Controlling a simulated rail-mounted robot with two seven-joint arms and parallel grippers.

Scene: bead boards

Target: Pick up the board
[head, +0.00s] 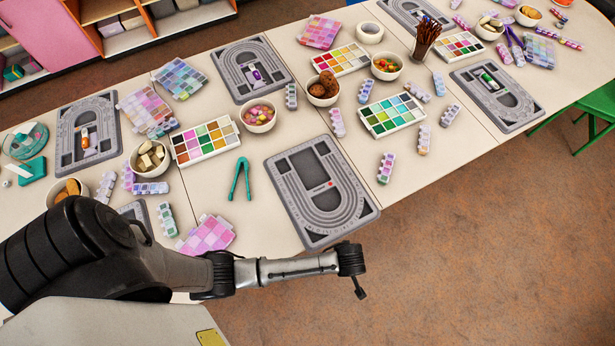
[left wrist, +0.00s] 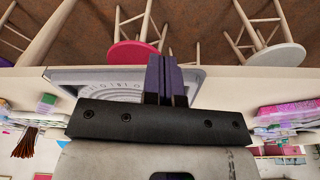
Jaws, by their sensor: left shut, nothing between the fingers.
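Several grey bead boards with curved grooves lie on the tables. The nearest board (head: 303,209) lies at the front edge, just beyond my left arm, with a small red-and-white item in its middle. My left gripper (head: 360,290) is just off the table's front edge, close to that board's near right corner and apart from any held thing. In the left wrist view my left gripper (left wrist: 166,78) shows two dark fingers shut together and empty, in front of a grey board (left wrist: 85,75). Other boards lie at the left (head: 65,158), back (head: 226,85) and right (head: 535,106).
Teal pliers (head: 246,178), a bead palette (head: 190,157), a green palette (head: 365,122) and bead tubes (head: 387,168) lie around the nearest board. Bowls (head: 259,126) stand behind. Floor (head: 480,260) is clear at the front right. Stools (left wrist: 133,53) show in the wrist view.

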